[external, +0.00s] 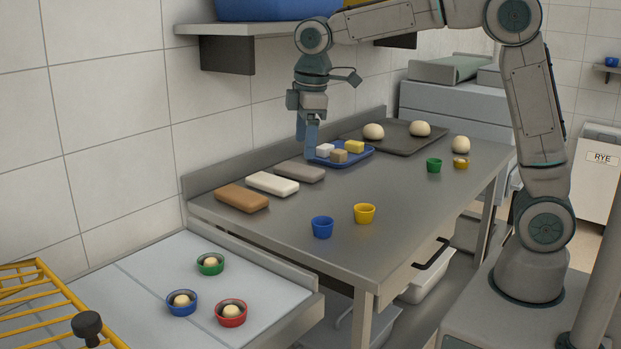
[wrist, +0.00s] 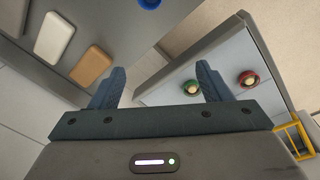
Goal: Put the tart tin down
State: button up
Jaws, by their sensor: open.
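My gripper (external: 309,150) is open, pointing down beside the left end of a small blue tray on the steel table. In the wrist view its two fingers (wrist: 160,85) are spread with nothing between them. Three round tins, each with a pale ball inside, stand on the lower white surface at the left: a green tin (external: 210,264), a blue tin (external: 182,303) and a red tin (external: 231,313). I cannot tell which is the task's tin.
The blue tray (external: 365,152) holds small blocks. Brown, white and grey slabs (external: 272,184) lie left of it. Blue (external: 322,227), yellow (external: 364,213) and green (external: 434,165) cups stand on the table. A dark tray (external: 400,147) holds dough balls. A shelf (external: 240,29) hangs above.

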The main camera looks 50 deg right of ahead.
jog(key=s+d+f+m, duration=0.3)
jog(key=s+d+m, duration=0.2)
jog(key=s+d, duration=0.3)
jog(key=s+d+f+m+t, duration=0.1)
jog(key=s+d+f+m, duration=0.2)
jog(key=s, duration=1.2)
jog(key=d+m, duration=0.2)
jog(key=d, duration=0.3)
jog(key=shift+f+t, duration=0.15)
jog(key=shift+t, duration=0.15)
